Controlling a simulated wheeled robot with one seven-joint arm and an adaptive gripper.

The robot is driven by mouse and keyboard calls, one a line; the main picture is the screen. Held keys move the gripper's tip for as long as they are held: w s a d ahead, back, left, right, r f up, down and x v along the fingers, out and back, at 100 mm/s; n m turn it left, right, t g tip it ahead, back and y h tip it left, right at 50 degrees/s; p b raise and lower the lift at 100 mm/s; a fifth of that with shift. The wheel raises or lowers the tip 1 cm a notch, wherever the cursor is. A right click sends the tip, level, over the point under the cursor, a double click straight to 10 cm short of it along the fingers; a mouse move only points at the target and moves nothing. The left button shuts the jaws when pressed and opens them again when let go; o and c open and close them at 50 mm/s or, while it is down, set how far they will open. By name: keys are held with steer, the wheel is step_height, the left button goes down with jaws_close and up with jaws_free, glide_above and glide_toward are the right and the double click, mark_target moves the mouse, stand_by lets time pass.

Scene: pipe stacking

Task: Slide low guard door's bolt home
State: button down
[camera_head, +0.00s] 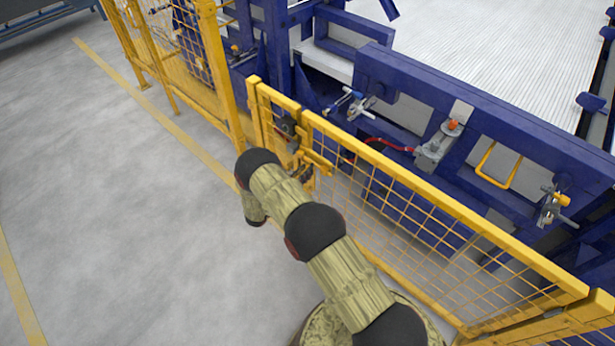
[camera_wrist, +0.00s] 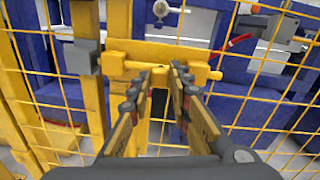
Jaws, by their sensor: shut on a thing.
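The low guard door (camera_head: 430,205) is a yellow-framed mesh panel standing in front of the blue machine. Its yellow bolt (camera_wrist: 213,75) lies roughly level across a yellow mounting plate (camera_wrist: 150,48) in the wrist view. My gripper (camera_wrist: 164,73) reaches in from below, its two fingers shut on the middle part of the bolt. The fingertips hide part of the bolt. A grey block (camera_wrist: 84,57) sits on the yellow upright left of the bolt. I cannot tell how far the bolt's left end reaches towards it. In the head view my arm partly covers the latch area.
A taller yellow mesh fence (camera_head: 222,75) stands left of the door. Behind the door is the blue machine frame (camera_head: 470,110) with clamps and a red hose (camera_head: 388,144). Open grey floor (camera_head: 120,210) lies at the left.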

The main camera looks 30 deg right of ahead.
steer(key=w, duration=0.1)
steer(key=w+a+b, duration=0.1)
steer(key=w+b, duration=0.1)
steer(key=w, duration=0.1)
steer(key=shift+a+r, duration=0.1)
steer(key=shift+a, duration=0.15)
steer(key=c, duration=1.7)
jaws_free()
steer(key=shift+c, duration=0.2)
steer(key=shift+o, duration=0.6)
steer(key=shift+s+a, duration=0.1)
steer(key=v, duration=1.1)
steer(key=shift+a, duration=0.35)
